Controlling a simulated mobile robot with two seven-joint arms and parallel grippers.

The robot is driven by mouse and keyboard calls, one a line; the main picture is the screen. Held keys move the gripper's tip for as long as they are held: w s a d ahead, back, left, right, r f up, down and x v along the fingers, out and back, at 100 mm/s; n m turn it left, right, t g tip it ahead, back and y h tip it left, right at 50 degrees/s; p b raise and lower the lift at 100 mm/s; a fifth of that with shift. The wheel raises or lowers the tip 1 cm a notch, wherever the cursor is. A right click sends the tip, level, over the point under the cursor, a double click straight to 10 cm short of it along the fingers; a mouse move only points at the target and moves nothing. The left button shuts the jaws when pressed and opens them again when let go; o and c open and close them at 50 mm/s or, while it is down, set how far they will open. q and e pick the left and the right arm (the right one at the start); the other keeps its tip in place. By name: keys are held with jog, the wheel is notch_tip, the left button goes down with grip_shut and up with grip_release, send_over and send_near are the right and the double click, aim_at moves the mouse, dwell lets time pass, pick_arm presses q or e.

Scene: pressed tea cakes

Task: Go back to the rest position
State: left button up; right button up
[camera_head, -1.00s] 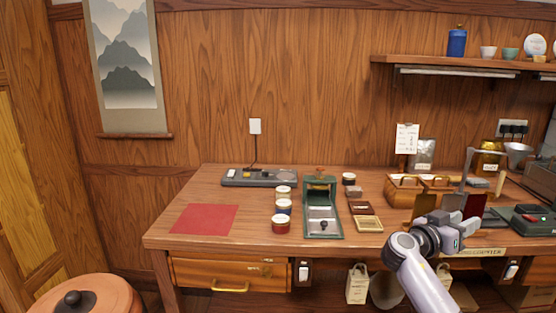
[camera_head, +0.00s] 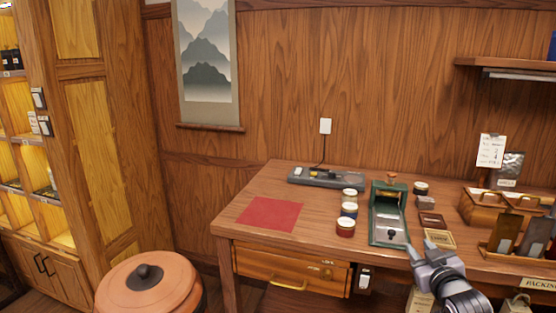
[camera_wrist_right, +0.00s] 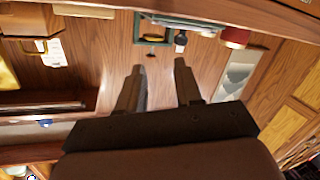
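My right gripper (camera_head: 432,254) is in front of the table's front edge, at the lower right of the head view. In the right wrist view its two fingers (camera_wrist_right: 160,80) stand apart with nothing between them, so it is open and empty. The wooden table (camera_head: 255,193) is behind it. The green-framed press (camera_head: 375,215) stands on the table, to the upper left of the gripper. My left gripper is not in the head view.
A red mat (camera_head: 270,213) lies at the table's left. Several jars (camera_head: 345,227) stand beside the press. A grey device (camera_head: 325,179) sits at the back. A round lidded container (camera_head: 150,290) stands on the floor at the left. Lit shelves (camera_head: 38,170) are at far left.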

jog(key=s+a+f+g+y, duration=0.15)
jog(key=s+a+f, duration=0.35)
jog(key=s+f, duration=0.5)
jog(key=s+a+f+g, duration=0.2)
jog(key=s+a+f, duration=0.2)
jog(key=s, duration=0.8)
jog(key=s+a+f+g+y, duration=0.1)
jog(key=s+a+f+g, duration=0.1)
jog(key=s+a+f, duration=0.3)
jog(key=s+f, duration=0.3)
jog(key=s, duration=0.4)
jog(key=shift+s+f+m, duration=0.3)
jog(key=shift+m, duration=0.1)
jog(key=shift+g+y, duration=0.25)
